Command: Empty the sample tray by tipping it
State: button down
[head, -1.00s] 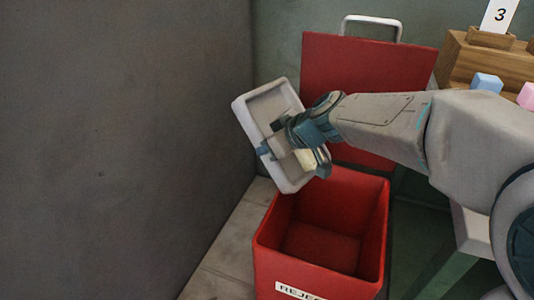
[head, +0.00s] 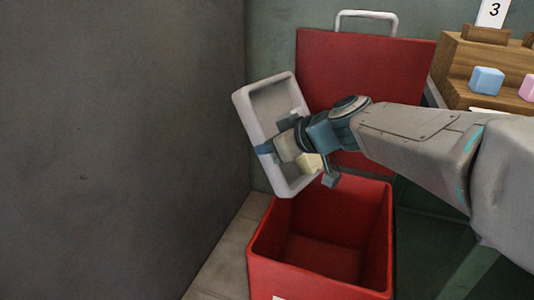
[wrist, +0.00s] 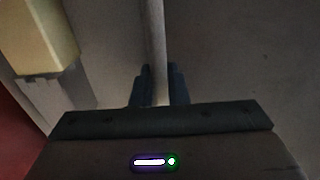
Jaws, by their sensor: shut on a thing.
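The pale grey sample tray (head: 271,104) is held in the air, steeply tilted, above the back left part of the open red bin (head: 315,280). My gripper (wrist: 157,87) is shut on one wall of the tray, with a finger on each side of it. A pale yellow foam block (head: 311,163) is at the tray's low end, partly hidden behind my gripper. The block also shows at the upper left in the wrist view (wrist: 38,35), still inside the tray. The visible part of the bin's floor is bare.
The bin's red lid (head: 365,72) stands open behind it with a grey handle on top. A dark wall (head: 110,150) is close on the left. At the right, a wooden rack (head: 458,65) with a card marked 3 holds a blue block (head: 487,81) and a pink block (head: 527,88).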

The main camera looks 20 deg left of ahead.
jog(key=shift+s+d+y+b, duration=0.1)
jog(key=shift+d+y+b, duration=0.35)
jog(key=shift+b, duration=0.95)
jog(key=shift+d+b, duration=0.1)
jog(key=shift+b, duration=0.25)
jog(key=shift+s+d+t+y+b, duration=0.25)
jog(key=shift+d+y+b, duration=0.3)
jog(key=shift+b, duration=0.3)
jog(key=shift+d+r, duration=0.15)
jog(key=shift+s+d+t+y, duration=0.15)
jog(key=shift+d+t+y, duration=0.1)
jog(key=shift+d+y, duration=0.35)
jog(key=s+d+f+t+y, duration=0.1)
jog(key=s+d+y, duration=0.1)
jog(key=d+y, duration=0.5)
jog(key=shift+s+d+f+t, duration=0.15)
jog(key=shift+d+f+t, duration=0.1)
jog(key=shift+t, duration=0.15)
jog(key=shift+s, duration=0.1)
